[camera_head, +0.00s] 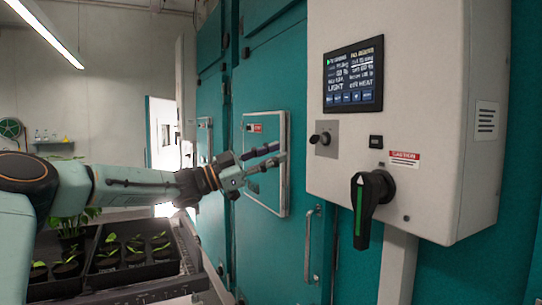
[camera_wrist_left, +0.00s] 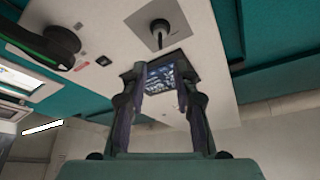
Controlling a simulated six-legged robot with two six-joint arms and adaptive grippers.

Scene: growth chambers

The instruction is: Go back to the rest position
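My left gripper (camera_head: 280,155) reaches in from the left in the head view, in front of the teal chamber doors and left of the control box. Its fingers are apart with nothing between them; the left wrist view also shows the open fingers (camera_wrist_left: 161,78). The white control box (camera_head: 415,120) stands at the right with a lit screen (camera_head: 353,74), a small black knob (camera_head: 320,139) and a black handle with a green stripe (camera_head: 368,208). The fingertips look clear of the box. My right gripper is in neither view.
Trays of seedlings (camera_head: 130,260) stand below my left arm at the lower left. A teal door with a framed panel (camera_head: 264,165) and a metal pull handle (camera_head: 310,245) is behind the gripper. A wall shelf (camera_head: 55,143) is far back.

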